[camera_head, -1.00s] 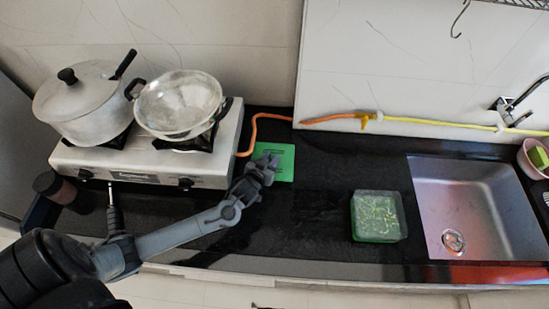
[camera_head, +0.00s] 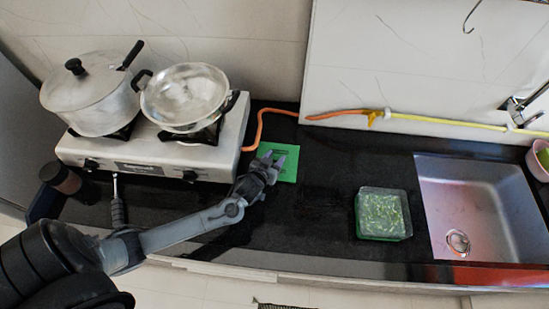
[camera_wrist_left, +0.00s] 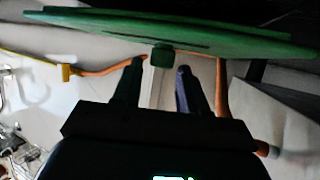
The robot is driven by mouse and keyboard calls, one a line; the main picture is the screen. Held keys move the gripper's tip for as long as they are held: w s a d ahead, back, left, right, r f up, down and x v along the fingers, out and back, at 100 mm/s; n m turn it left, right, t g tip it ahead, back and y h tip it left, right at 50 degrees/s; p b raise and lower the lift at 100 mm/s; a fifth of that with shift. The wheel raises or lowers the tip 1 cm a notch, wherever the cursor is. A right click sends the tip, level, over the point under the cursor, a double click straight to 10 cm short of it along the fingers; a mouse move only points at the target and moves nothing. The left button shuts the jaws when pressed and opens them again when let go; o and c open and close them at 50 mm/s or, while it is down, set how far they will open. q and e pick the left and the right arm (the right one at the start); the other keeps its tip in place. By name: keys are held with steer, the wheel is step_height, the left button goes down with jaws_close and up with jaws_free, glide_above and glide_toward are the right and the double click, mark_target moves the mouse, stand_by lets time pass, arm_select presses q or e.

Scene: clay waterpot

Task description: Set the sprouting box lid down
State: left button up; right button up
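The green sprouting box lid (camera_head: 289,170) lies flat on the black counter, right of the stove. It also shows almost edge-on across the top of the left wrist view (camera_wrist_left: 225,42), with a small green knob (camera_wrist_left: 160,56) on it. My left gripper (camera_head: 271,156) is over the lid, its fingers apart. In the left wrist view its fingertips (camera_wrist_left: 161,66) stand on both sides of the knob with visible gaps. The sprouting box (camera_head: 382,214), clear above green and full of pale sprouts, stands uncovered farther right. My right gripper is out of view.
A stove (camera_head: 140,165) with a lidded pot (camera_head: 92,98) and a metal pan (camera_head: 186,98) stands at left. A sink (camera_head: 480,205) is at right. An orange hose (camera_head: 258,128) runs behind the lid. The counter between lid and sprouting box is clear.

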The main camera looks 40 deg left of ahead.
arm_select(q)
steer(key=shift+o, duration=0.5)
steer(key=shift+r, duration=0.55)
steer(key=s+d+r+m+g+h, duration=0.1)
steer(key=s+d+r+g, duration=0.1)
steer(key=s, duration=0.6)
steer(key=s+d+r+m+g+h+p, duration=0.1)
steer(key=s+d+r+m+g, duration=0.1)
steer(key=s+d, duration=0.4)
steer(key=s+d+r+m+g+h+p, duration=0.1)
steer(key=s+d+r+g, duration=0.3)
steer(key=s, duration=0.7)
steer(key=shift+d+m+g+h, duration=0.3)
steer(key=shift+m+g, duration=0.2)
steer(key=shift+g, duration=0.2)
